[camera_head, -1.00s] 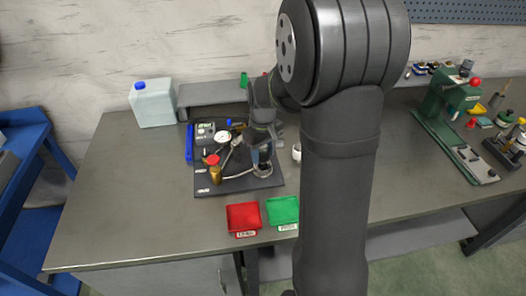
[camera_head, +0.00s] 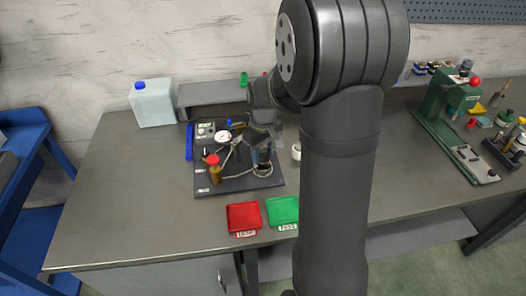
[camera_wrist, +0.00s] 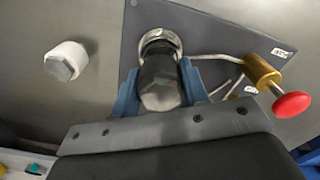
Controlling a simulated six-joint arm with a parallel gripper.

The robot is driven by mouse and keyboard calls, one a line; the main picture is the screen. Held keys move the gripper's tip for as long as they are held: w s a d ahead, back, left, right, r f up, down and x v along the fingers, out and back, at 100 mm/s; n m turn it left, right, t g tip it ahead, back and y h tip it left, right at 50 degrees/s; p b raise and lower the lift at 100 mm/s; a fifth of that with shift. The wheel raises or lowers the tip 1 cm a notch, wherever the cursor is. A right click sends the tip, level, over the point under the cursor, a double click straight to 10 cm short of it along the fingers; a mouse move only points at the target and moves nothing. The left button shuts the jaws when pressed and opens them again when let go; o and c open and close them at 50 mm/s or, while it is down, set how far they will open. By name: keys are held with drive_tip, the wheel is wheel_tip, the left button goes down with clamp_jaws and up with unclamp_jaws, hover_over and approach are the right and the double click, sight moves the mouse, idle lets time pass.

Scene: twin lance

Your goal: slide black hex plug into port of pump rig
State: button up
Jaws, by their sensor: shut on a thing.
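The black hex plug (camera_wrist: 160,84) is between the blue fingers of my gripper (camera_wrist: 158,90) in the wrist view. My gripper is shut on it. The port of the pump rig is a bright metal ring (camera_wrist: 160,36) at the plug's far end. The plug overlaps the ring's near side, and I cannot tell how far it is inside. In the head view my gripper (camera_head: 262,152) is right above the port ring (camera_head: 263,170), at the right part of the rig's dark base plate (camera_head: 230,187). The plug is mostly hidden there.
A brass valve with a red knob (camera_wrist: 291,104) and a bent metal pipe (camera_wrist: 218,57) are right of the port in the wrist view. A white hex-headed piece (camera_wrist: 66,60) is to the left. Red (camera_head: 243,217) and green (camera_head: 282,211) trays lie in front.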

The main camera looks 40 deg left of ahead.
drive_tip(key=shift+f, duration=1.2)
drive_tip(key=o, duration=1.2)
drive_tip(key=shift+o, duration=0.2)
wheel_tip(320, 180, up, 17)
drive_tip(key=shift+r, duration=0.2)
drive_tip(key=shift+f, duration=0.15)
wheel_tip(320, 180, down, 17)
drive_tip(key=shift+f, duration=0.1)
drive_tip(key=shift+r, duration=0.25)
drive_tip(key=shift+r, duration=0.1)
